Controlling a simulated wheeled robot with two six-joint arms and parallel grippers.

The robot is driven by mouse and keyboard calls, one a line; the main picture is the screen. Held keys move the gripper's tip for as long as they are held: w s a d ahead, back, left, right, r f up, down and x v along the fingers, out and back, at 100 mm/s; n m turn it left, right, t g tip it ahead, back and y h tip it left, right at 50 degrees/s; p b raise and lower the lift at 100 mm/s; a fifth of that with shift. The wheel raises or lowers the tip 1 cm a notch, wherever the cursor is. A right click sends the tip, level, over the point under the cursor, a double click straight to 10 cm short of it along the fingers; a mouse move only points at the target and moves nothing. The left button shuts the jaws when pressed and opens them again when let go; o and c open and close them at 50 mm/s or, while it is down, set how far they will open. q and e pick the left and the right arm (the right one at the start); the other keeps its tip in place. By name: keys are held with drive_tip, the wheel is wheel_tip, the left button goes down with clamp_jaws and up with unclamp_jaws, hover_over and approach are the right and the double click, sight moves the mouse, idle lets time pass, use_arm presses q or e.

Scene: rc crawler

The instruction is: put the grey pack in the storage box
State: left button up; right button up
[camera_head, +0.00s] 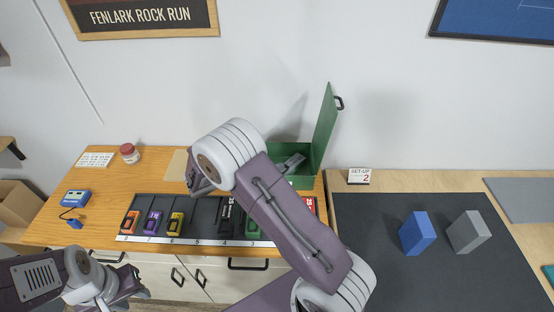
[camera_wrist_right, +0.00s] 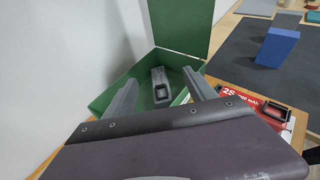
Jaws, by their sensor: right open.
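The green storage box (camera_head: 301,182) stands at the back of the wooden desk with its lid (camera_head: 326,125) raised; it also shows in the wrist view (camera_wrist_right: 108,88). The grey pack (camera_head: 294,161) is inside the box, and it shows in the wrist view (camera_wrist_right: 161,92) with a dark end towards me. Whether it lies flat or leans is unclear. My right gripper (camera_wrist_right: 159,78) is open, its two fingers apart on either side of the pack in the picture, with no contact visible. My left gripper (camera_head: 135,284) is low at the front left, away from the box.
A dark numbered tray (camera_head: 200,212) at the desk front holds several coloured packs. A red pack (camera_wrist_right: 243,100) is near the box. On the right, a blue block (camera_head: 417,234) and a grey block (camera_head: 468,232) stand on a dark mat (camera_head: 375,220). A charger (camera_head: 75,198) is at left.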

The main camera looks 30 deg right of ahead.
drive_tip(key=s+f+m+g+y, duration=0.1)
drive_tip(key=s+m, duration=0.1)
drive_tip(key=s, duration=0.1)
drive_tip(key=s+f+m+g+y, duration=0.1)
drive_tip(key=s+m+y, duration=0.1)
drive_tip(key=s, duration=0.2)
drive_tip(key=s+a+f+m+g+y, duration=0.1)
drive_tip(key=s+m+g+y, duration=0.1)
drive_tip(key=s+m, duration=0.1)
drive_tip(key=shift+s, duration=0.5)
drive_tip(key=s+a+m+y, duration=0.2)
drive_tip(key=s+m, duration=0.1)
drive_tip(key=s+a+f+m+y, duration=0.1)
drive_tip(key=shift+s+m+g+y, duration=0.3)
drive_tip(key=s+a+m+t+y, duration=0.2)
drive_tip(key=a+m, duration=0.4)
drive_tip(key=m, duration=0.3)
drive_tip(key=s+y, duration=0.1)
drive_tip(key=y, duration=0.1)
drive_tip(key=shift+a+r+m+t+y, duration=0.15)
drive_tip(key=shift+r+m+t+y, duration=0.15)
drive_tip(key=shift+r+y, duration=0.1)
drive_tip(key=shift+s, duration=0.1)
